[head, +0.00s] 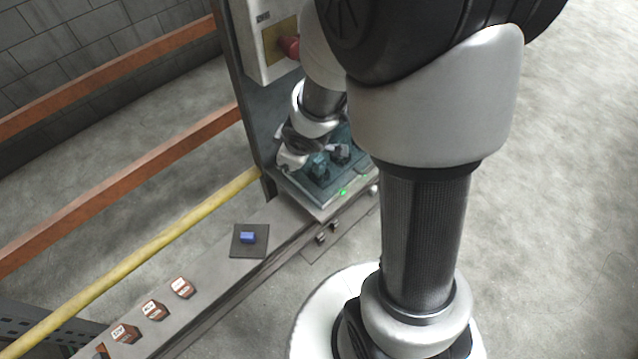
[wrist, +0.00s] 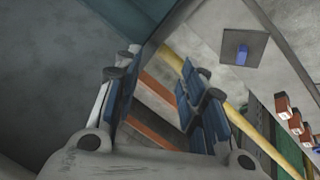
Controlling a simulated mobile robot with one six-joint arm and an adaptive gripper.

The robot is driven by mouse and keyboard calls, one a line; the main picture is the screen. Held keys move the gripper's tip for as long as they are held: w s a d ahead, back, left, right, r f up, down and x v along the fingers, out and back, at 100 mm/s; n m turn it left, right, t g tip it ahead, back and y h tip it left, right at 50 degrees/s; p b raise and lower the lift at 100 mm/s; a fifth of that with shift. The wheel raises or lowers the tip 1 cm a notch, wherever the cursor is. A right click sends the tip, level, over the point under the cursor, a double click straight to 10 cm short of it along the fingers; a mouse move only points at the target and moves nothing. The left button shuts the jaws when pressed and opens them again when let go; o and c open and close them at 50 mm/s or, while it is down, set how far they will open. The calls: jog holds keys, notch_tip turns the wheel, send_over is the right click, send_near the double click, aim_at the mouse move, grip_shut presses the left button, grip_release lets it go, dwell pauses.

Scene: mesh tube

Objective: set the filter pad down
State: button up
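A small blue block (head: 248,237) lies on a dark square mat (head: 239,251) on the grey ledge; the wrist view also shows the block (wrist: 242,54) and the mat (wrist: 232,38). I cannot tell for sure whether this block is the filter pad. My gripper (head: 328,160) is over the teal tray surface (head: 318,199), behind and to the right of the mat. In the wrist view my gripper (wrist: 160,75) has its blue-padded fingers spread apart. Nothing shows between them except the background rails.
Several orange-brown labelled blocks (head: 154,309) stand along the ledge (head: 205,278) at the front left. A post with a white box (head: 268,45) and red knob (head: 289,46) rises behind the tray. A yellow rail (head: 150,245) runs behind the ledge. A green light (head: 343,192) glows at the tray's edge.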

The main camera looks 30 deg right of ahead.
jog(key=s+d+r+m+h, duration=0.2)
jog(key=s+d+r+m, duration=0.1)
jog(key=r, duration=0.6)
jog(key=s+a+r+m+y, duration=0.1)
jog(key=s+a+r+m, duration=0.1)
jog(key=s, duration=0.7)
jog(key=s+a+r+m+g+y, duration=0.1)
jog(key=s+a+r+m, duration=0.2)
jog(key=s+r, duration=0.4)
jog(key=shift+s+a+r, duration=0.2)
jog(key=shift+s+a, duration=0.45)
jog(key=shift+s, duration=0.4)
